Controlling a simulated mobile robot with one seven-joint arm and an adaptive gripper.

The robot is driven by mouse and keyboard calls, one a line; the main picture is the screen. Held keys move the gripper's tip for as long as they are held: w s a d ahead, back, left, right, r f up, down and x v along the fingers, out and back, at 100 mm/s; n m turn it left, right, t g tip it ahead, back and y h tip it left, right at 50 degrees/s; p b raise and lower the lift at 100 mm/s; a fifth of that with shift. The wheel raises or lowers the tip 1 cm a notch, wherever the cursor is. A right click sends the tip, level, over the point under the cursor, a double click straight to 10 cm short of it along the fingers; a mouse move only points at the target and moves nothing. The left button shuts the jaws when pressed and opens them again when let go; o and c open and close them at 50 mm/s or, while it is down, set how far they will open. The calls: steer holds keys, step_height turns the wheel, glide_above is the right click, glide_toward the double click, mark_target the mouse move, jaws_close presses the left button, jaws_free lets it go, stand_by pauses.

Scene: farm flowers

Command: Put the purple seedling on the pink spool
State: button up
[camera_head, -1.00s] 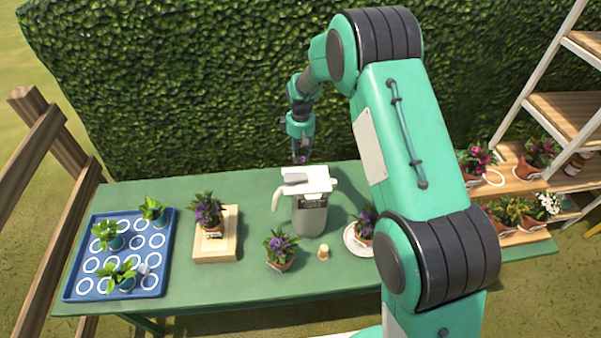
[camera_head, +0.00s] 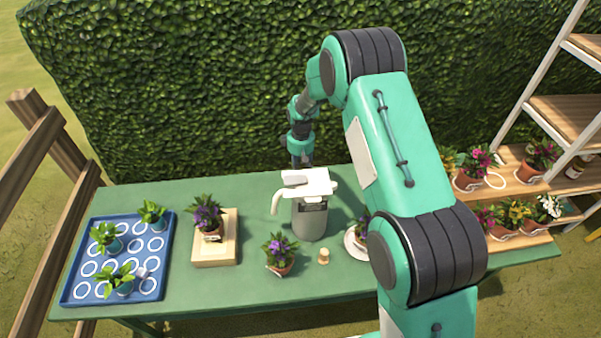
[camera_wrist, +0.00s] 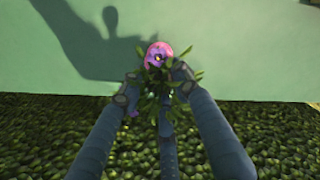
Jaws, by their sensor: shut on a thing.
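My gripper (camera_head: 303,162) is low over the back edge of the green table, behind the white-lidded can, which hides its tips. In the wrist view my gripper (camera_wrist: 155,88) has its fingers closed around the purple seedling (camera_wrist: 156,60), a purple flower with green leaves. A round pink thing, seemingly the pink spool (camera_wrist: 160,47), shows right behind the flower. I cannot tell whether the seedling touches it. The spool does not show in the head view.
The grey can with white lid (camera_head: 308,210) stands just in front of my gripper. Potted purple plants stand on a wooden block (camera_head: 213,257), on the table (camera_head: 281,266) and on a white saucer. A blue tray (camera_head: 75,292) is at left. A hedge (camera_head: 200,80) rises behind.

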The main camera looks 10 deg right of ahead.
mark_target(301, 165)
steer(key=shift+f, duration=0.8)
steer(key=shift+f, duration=0.15)
steer(key=o, duration=1)
steer(key=shift+o, duration=0.2)
step_height(301, 165, up, 12)
steer(key=shift+r+p, duration=0.15)
steer(key=shift+p, duration=0.65)
